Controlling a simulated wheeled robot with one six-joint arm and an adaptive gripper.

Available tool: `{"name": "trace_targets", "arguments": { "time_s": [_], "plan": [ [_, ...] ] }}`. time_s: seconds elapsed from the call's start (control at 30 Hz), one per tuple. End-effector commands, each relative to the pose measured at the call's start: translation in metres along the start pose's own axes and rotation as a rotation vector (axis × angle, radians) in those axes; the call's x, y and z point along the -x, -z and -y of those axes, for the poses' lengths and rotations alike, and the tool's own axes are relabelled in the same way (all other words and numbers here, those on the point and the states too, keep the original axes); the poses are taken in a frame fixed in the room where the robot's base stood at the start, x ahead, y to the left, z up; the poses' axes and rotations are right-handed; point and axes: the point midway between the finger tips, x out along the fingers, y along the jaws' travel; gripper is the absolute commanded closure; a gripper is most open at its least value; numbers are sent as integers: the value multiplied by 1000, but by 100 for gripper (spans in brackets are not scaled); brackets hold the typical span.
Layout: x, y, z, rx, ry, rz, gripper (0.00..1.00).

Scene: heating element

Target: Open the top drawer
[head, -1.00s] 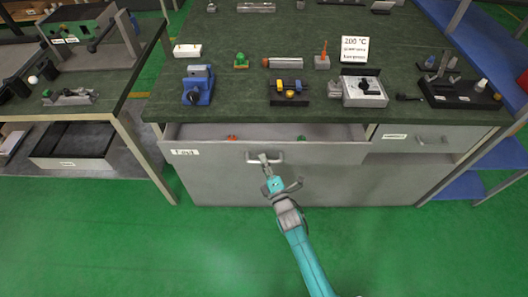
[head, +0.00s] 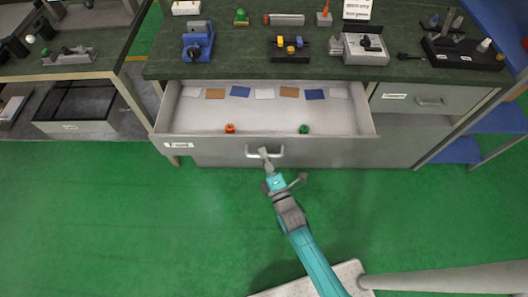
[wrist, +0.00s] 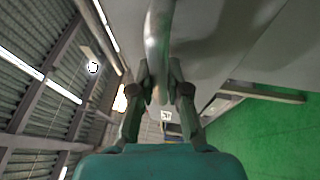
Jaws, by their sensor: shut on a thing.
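The top drawer (head: 210,147) under the green workbench top is pulled well out, and its inside shows. In it lie a row of white, brown and blue cards, an orange item (head: 230,128) and a green item (head: 304,129) near its front. My gripper (head: 264,153) is at the drawer's metal handle (head: 279,153), at the middle of the front. In the wrist view my gripper (wrist: 157,92) is shut on the handle (wrist: 158,35), which runs up between the fingers.
A second, closed drawer (head: 428,101) is at the right. Tools, including a blue vise (head: 198,45), stand on the bench top (head: 235,66). A black-lined tray (head: 75,125) sits on the left shelf. Green floor (head: 120,220) is clear in front.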

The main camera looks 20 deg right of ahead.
Motion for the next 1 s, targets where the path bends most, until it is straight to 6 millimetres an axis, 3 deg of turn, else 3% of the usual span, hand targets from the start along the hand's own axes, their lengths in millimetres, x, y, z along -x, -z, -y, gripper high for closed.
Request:
{"name": "trace_targets", "arguments": {
  "time_s": [0.23, 0.27, 0.37, 0.77, 1.0],
  "plan": [
    [1, 0, 1, 0, 3, 0, 100],
    [0, 0, 1, 0, 3, 0, 82],
    [0, 0, 1, 0, 2, 0, 59],
    [6, 0, 1, 0, 2, 0, 59],
    [44, 0, 2, 1, 5, -1, 59]
  ]
}}
